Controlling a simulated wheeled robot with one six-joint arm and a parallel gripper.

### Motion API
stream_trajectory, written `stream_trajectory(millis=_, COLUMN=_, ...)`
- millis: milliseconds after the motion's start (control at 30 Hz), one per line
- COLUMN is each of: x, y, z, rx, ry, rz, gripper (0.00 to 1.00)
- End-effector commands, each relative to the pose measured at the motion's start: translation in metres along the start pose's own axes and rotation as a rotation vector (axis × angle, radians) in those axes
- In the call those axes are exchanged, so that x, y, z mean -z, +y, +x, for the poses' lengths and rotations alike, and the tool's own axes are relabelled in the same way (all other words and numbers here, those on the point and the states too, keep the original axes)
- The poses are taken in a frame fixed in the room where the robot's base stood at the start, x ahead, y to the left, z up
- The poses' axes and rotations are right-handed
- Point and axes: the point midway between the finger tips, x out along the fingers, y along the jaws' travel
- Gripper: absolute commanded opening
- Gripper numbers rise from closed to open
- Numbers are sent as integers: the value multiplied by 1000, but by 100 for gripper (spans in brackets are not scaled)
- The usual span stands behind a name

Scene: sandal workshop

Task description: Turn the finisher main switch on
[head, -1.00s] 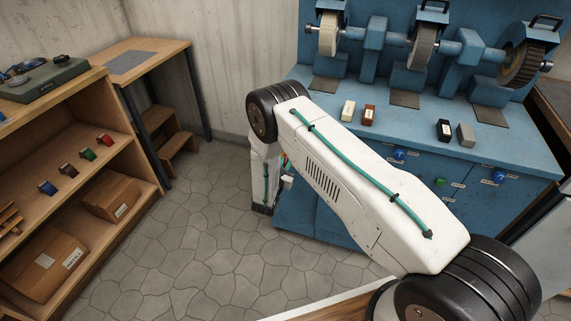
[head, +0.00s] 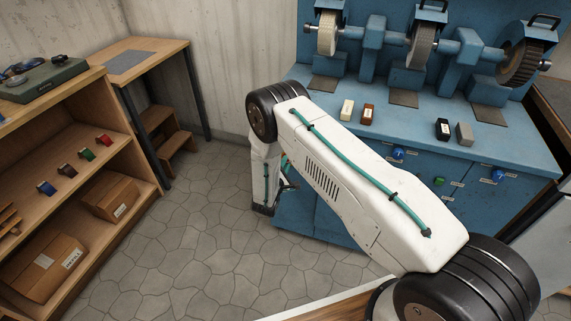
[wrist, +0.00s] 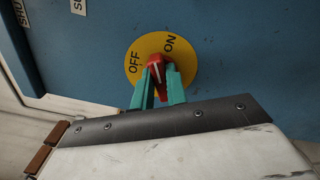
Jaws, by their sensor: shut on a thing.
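The main switch is a red handle (wrist: 155,62) with a white mark, on a round yellow plate (wrist: 187,58) lettered OFF and ON. The plate sits on the blue side panel of the finisher (wrist: 255,60). In the wrist view the handle's tip lies between the two words. My gripper (wrist: 159,74) has its teal fingers on either side of the handle and is shut on it. In the head view the finisher (head: 300,215) stands at the right with its wheels on top. There, the switch is hidden and my gripper is hard to make out at its left side.
Blue knobs (head: 398,153) and a green button (head: 439,181) are on the finisher's front. Small blocks (head: 347,110) lie on its top. A wooden shelf (head: 100,145) with boxes stands at the left. Bare stone floor (head: 190,250) lies between.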

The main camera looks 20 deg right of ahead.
Motion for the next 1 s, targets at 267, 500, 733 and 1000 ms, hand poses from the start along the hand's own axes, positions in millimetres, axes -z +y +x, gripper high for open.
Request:
stream_trajectory(millis=267, x=0, y=-3, z=-1, rx=2, ry=0, rz=241, gripper=0)
stream_trajectory(millis=500, x=0, y=-4, z=-1, rx=2, ry=0, rz=403, gripper=0)
stream_trajectory(millis=733, x=0, y=-5, z=-1, rx=3, ry=0, rz=493, gripper=0)
stream_trajectory(millis=1000, x=0, y=-5, z=-1, rx=3, ry=0, rz=529, gripper=0)
